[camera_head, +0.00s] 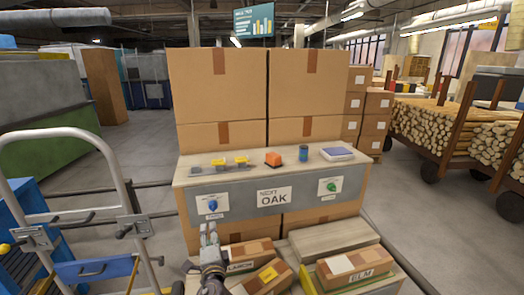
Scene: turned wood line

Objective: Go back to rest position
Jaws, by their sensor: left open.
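My left gripper (209,229) shows at the lower middle of the head view, pointing up and away from me. It is open and I see nothing between its fingers. It is in front of the bench's grey front panel (240,197), to the left of a labelled cardboard box (250,253). From this view I cannot tell whether it touches the box. My right gripper is not in view.
The bench (340,166) bears yellow-topped pieces, an orange block (273,159), a blue cup (303,152) and a white-topped device (338,153). An ELM box (355,265) lies at lower right. A metal-framed cart (120,190) stands left. Tall cartons (218,85) rise behind.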

